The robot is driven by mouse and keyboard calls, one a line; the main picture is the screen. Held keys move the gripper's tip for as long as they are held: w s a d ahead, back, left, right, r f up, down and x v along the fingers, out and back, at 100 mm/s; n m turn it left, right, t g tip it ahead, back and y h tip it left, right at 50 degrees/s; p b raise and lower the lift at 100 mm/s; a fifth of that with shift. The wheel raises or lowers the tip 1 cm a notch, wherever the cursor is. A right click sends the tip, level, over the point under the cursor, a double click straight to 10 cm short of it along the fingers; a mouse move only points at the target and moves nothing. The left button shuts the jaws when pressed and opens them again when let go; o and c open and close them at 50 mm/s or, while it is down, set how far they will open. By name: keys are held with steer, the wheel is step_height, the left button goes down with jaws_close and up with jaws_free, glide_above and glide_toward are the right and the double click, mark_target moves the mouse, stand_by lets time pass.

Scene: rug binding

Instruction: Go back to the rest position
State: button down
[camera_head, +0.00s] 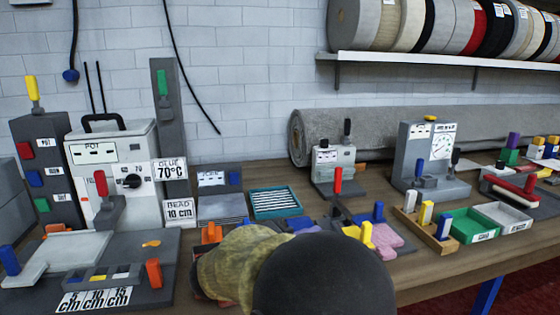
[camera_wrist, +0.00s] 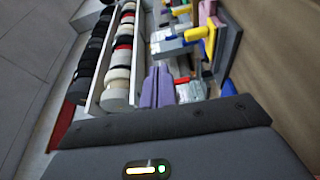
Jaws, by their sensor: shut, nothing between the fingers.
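My gripper (camera_wrist: 157,74) shows in the wrist view as two purple fingers side by side beyond a dark body with a small lit panel. The fingers are together, with nothing seen between them. Beyond them the wrist view shows bench items and the roll shelf, tilted sideways. In the head view, my arm's dark rounded joint and mottled yellowish link cover the front middle of the workbench (camera_head: 415,268). The gripper cannot be made out clearly there, and what lies behind the arm is hidden.
A glue pot machine (camera_head: 105,150) with a 70°C label stands left. A teal ribbed tray (camera_head: 275,203), a gauge device (camera_head: 408,160), a green bin (camera_head: 470,226) and a white bin (camera_head: 502,217) are on the bench. Rolls (camera_head: 358,22) sit on a wall shelf (camera_head: 440,60).

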steer(key=d+f+g, duration=0.1)
steer(key=f, duration=0.1)
steer(key=s+d+f+g+y, duration=0.1)
steer(key=d+f, duration=0.1)
steer(key=d+f+g, duration=0.1)
steer(key=d, duration=0.1)
steer(key=shift+s+d+f+y, duration=0.15)
steer(key=shift+s+f+y, duration=0.15)
steer(key=shift+s+f, duration=0.1)
steer(key=s+d+f+m+g+y, duration=0.2)
steer(key=s+f+m+y, duration=0.1)
steer(key=s+f+y, duration=0.45)
steer(key=s+d+f+m+g+y, duration=0.25)
steer(key=s+f+y, duration=0.35)
steer(key=f, duration=0.3)
steer(key=w+p+v, duration=0.2)
steer(key=p+v, duration=1)
steer(key=w+r+p+v, duration=0.1)
steer(key=w+p+v, duration=0.2)
steer(key=p+v, duration=0.9)
steer(key=shift+a+r+p, duration=0.2)
steer(key=shift+a+p, duration=0.05)
steer(key=shift+p, duration=0.25)
steer(key=shift+w+m, duration=0.1)
steer(key=shift+m, duration=0.15)
